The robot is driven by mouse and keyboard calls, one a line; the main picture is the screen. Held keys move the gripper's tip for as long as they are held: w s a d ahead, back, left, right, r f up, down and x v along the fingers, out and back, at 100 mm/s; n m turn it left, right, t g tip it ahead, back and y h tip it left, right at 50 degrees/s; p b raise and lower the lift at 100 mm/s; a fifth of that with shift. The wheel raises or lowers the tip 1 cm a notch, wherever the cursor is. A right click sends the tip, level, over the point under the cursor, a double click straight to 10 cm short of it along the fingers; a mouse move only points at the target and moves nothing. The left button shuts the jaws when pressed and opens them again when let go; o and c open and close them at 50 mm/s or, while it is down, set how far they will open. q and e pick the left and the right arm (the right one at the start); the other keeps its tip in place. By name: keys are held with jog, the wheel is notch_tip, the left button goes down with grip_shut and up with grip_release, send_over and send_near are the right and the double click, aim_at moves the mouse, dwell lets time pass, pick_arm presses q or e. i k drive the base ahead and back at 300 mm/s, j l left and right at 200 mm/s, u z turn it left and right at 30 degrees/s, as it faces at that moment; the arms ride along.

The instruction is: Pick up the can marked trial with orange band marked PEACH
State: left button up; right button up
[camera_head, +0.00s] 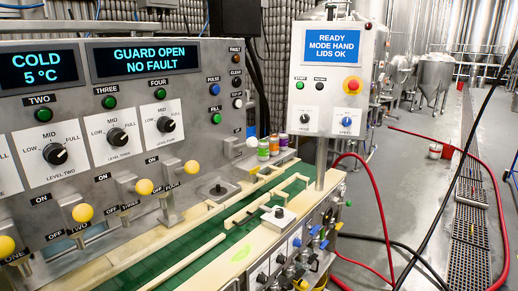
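Neither of my grippers is in view.
A grey control panel (70,100) with knobs and yellow-tipped levers fills the left. A post-mounted panel (333,80) reads READY MODE HAND LIDS OK. Red hoses (380,200) and black cables cross the floor by a drain grate (468,235).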

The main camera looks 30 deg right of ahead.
aim_at(274, 140)
jog(key=z, duration=2.3)
jog(key=i+l, duration=0.15)
jog(key=i, duration=0.35)
jog(key=i+l+z, duration=0.15)
jog(key=i, duration=0.35)
jog(key=i+j+u, duration=0.15)
jog(key=i, duration=1.5)
jog(key=i+l+u, duration=0.2)
jog(key=i, duration=1.4)
jog(key=i+u, duration=0.35)
jog(key=i, duration=0.4)
jog(key=i+l+u, duration=0.15)
jog(key=i+u, duration=0.2)
jog(key=i, duration=0.4)
jog(key=i+j+u, duration=0.1)
jog(key=i+u, duration=0.55)
jog(key=i, duration=0.25)
jog(key=i+l+u, duration=0.1)
jog(key=i+u, duration=0.25)
jog(key=i, duration=0.15)
